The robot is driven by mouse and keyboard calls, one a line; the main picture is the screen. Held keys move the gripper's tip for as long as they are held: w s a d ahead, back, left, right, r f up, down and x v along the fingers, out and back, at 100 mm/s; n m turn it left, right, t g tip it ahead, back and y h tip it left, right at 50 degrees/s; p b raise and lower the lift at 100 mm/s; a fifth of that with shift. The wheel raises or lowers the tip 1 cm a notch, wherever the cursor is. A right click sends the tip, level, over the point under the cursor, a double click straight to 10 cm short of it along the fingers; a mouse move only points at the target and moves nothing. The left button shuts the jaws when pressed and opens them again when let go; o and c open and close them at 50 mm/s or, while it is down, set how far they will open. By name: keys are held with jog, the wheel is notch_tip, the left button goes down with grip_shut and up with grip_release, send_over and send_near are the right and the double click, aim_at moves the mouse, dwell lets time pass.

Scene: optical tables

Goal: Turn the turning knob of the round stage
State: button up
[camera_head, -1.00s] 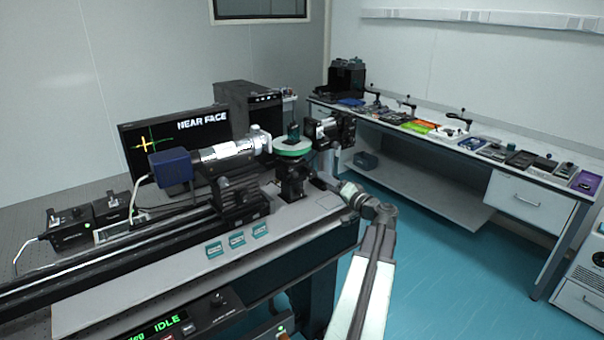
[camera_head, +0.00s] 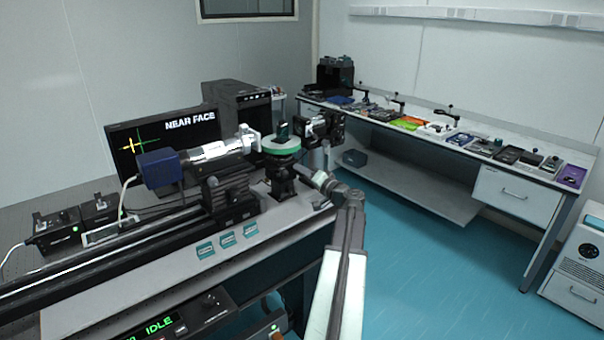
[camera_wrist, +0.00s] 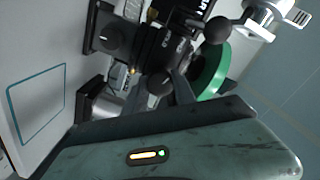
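The round stage (camera_head: 281,145) has a green rim and carries a small dark block (camera_head: 283,130). It stands on a dark post on the optical table. Its green rim (camera_wrist: 213,77) also shows at the right of centre in the wrist view. A dark round knob (camera_wrist: 160,82) lies ahead of my gripper (camera_wrist: 161,88) in the wrist view. The two fingers are apart, one to each side of the knob; contact is not clear. In the head view my gripper (camera_head: 306,172) is low at the right side of the stage post, and its fingertips are hard to make out.
A blue camera with a lens tube (camera_head: 160,168) sits left of the stage, and a black device (camera_head: 325,126) is close to its right. A monitor (camera_head: 140,140) reading NEAR FACE stands behind. A side bench (camera_head: 440,140) holds several small items. The floor right of my arm is clear.

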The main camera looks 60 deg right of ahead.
grip_shut()
jog(key=shift+m, duration=1.7)
jog(key=o, duration=1)
grip_release()
jog(key=v, duration=0.8)
jog(key=shift+w, duration=0.1)
